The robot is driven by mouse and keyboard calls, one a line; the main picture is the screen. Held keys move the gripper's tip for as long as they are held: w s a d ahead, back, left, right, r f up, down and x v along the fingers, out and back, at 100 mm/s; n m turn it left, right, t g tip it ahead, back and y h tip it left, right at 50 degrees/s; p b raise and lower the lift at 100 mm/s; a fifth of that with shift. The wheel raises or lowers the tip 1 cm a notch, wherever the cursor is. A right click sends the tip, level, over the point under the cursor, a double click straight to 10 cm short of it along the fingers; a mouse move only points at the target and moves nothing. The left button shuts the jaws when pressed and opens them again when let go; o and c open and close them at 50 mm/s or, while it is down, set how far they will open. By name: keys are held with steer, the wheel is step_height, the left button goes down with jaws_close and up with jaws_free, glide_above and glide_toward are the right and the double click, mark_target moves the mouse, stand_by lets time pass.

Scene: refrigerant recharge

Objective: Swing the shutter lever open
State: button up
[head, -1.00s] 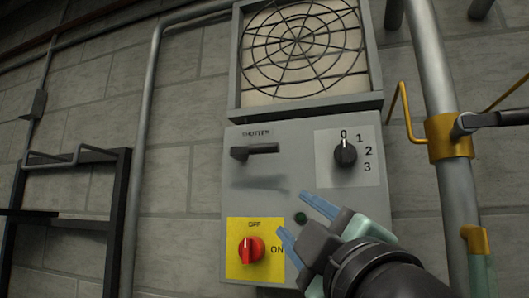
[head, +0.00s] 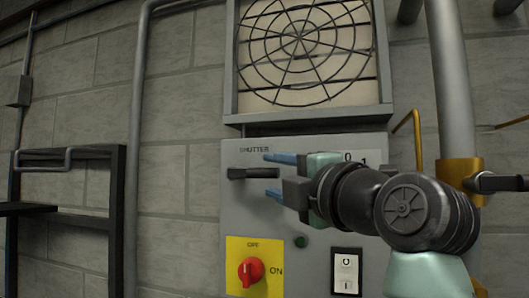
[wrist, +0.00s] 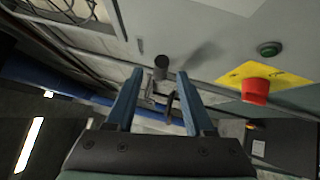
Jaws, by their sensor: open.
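The shutter lever (head: 250,173) is a dark handle lying horizontally under the SHUTTER label on the grey control panel (head: 235,215). My gripper (head: 267,175) is open at the lever's right end, one blue finger above its level and one below. In the wrist view, the lever's dark end (wrist: 161,66) shows between and just beyond the tips of my open gripper (wrist: 160,74). I see no clear contact between fingers and lever.
A red OFF/ON knob (head: 250,271) on a yellow plate, a green button (head: 300,242) and a rocker switch (head: 346,272) sit below. A fan grille (head: 302,45) is above. A grey pipe with a yellow collar (head: 461,172) stands right. My arm hides most of the numbered dial.

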mark_target(267, 174)
steer(key=shift+p+x, duration=1)
steer(key=shift+x, duration=1.15)
steer(key=shift+f, duration=0.1)
jaws_close()
